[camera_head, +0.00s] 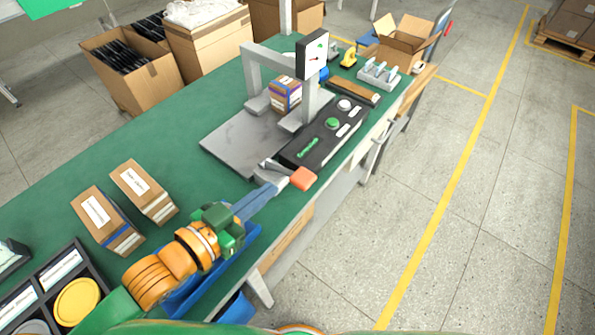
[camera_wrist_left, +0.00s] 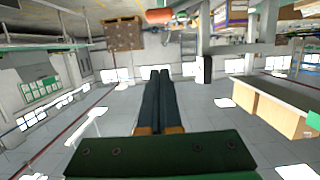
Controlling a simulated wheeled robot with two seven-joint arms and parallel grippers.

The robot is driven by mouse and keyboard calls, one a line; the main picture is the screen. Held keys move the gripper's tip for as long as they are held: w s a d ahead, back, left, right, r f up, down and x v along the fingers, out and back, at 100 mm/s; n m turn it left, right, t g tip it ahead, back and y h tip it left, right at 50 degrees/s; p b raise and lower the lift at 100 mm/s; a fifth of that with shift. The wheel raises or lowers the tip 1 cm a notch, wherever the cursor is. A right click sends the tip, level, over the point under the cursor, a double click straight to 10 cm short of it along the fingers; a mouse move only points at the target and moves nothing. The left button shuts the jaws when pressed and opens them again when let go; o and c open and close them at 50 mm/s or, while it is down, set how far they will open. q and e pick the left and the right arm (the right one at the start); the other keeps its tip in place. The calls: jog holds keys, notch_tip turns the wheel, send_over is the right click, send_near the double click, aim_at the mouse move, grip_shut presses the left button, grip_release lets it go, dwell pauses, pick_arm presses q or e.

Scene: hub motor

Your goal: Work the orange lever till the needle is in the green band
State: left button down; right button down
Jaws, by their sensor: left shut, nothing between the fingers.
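The orange lever (camera_head: 304,179) sticks out at the near end of the press base, its grey arm running back to the left. Its orange end also shows at the top of the left wrist view (camera_wrist_left: 158,15). The gauge (camera_head: 313,55) stands on top of the grey frame, with a white face. A green patch shows near its top, but the needle is too small to read surely. My left gripper (camera_head: 277,182) is shut and empty, with its tips close beside the lever's arm; I cannot tell whether they touch. The shut fingers (camera_wrist_left: 158,75) point up in the left wrist view. My right gripper is not in view.
A black panel (camera_head: 325,130) with green and white buttons lies beside the grey base plate (camera_head: 232,142). A blue and orange box (camera_head: 285,95) stands under the frame. Two brown boxes (camera_head: 142,190) stand on the green table (camera_head: 190,125). Floor to the right is clear.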

pick_arm(q)
send_over(297, 184)
notch_tip(297, 184, down, 2)
jog(key=shift+f, duration=0.15)
notch_tip(297, 184, down, 3)
jog(key=shift+d+b, duration=0.1)
jog(key=shift+b, duration=0.2)
jog(key=shift+f, duration=0.65)
